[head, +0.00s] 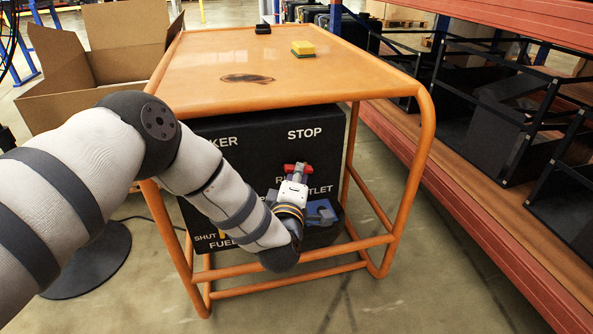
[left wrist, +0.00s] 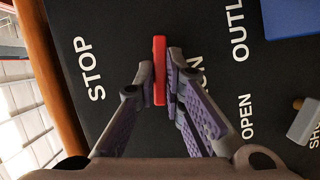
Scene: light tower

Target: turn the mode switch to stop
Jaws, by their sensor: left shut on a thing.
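The mode switch has a red handle (head: 289,167) on the black panel, below the word STOP (head: 304,133). My left gripper (head: 297,173) is shut on this handle, one finger on its STOP side and one on the opposite side. In the left wrist view the red handle (left wrist: 160,90) stands between the fingertips of my left gripper (left wrist: 161,70). The handle lies across the panel, crosswise to the line from STOP to the lower label. My right gripper is not in view.
The panel (head: 332,150) sits under an orange-framed table (head: 365,65) whose bars run close around it. A blue part (head: 322,211) is at the OUTLET, right of my gripper. A grey lever (left wrist: 305,122) shows near OPEN and SHUT. Orange shelving stands at right.

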